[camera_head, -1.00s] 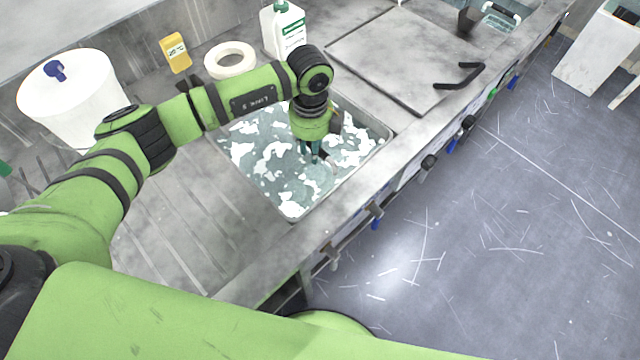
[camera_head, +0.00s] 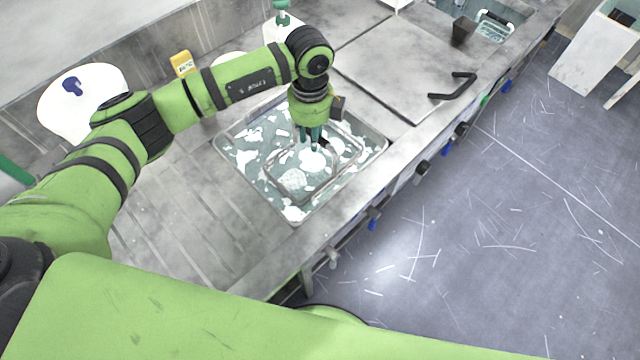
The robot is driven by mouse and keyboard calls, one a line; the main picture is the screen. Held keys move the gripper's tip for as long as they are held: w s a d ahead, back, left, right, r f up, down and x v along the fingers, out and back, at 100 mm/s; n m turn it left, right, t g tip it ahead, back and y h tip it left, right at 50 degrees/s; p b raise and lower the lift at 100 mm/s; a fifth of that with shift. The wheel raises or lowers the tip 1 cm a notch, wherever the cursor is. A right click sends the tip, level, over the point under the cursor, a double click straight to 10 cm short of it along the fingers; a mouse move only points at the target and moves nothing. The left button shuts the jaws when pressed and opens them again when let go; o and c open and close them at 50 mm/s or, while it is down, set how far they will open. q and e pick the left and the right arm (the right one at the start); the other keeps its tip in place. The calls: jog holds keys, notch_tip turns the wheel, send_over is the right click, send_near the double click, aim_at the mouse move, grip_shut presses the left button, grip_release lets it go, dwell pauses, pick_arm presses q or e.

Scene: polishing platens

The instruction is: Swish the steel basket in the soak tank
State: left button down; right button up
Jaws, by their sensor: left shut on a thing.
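The soak tank (camera_head: 254,184) is a rectangular sink set in the steel counter, holding greenish water with patches of white foam. The steel basket (camera_head: 293,180) is inside the tank, its wire rim and mesh showing at about the water surface among the foam. How deep its lower part sits is hidden. My left gripper (camera_head: 312,141) points down over the tank's middle, shut on the steel basket. The exact grip spot is small and partly hidden by the fingers. My right gripper is out of view.
A white tub (camera_head: 75,110) and a yellow timer (camera_head: 182,63) stand behind my arm. A white bottle (camera_head: 284,22) stands behind the tank. The ribbed drainboard (camera_head: 190,220) at left is clear.

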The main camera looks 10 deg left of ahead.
pick_arm(q)
jog(key=shift+r+p, duration=3)
jog(key=shift+r, duration=1.95)
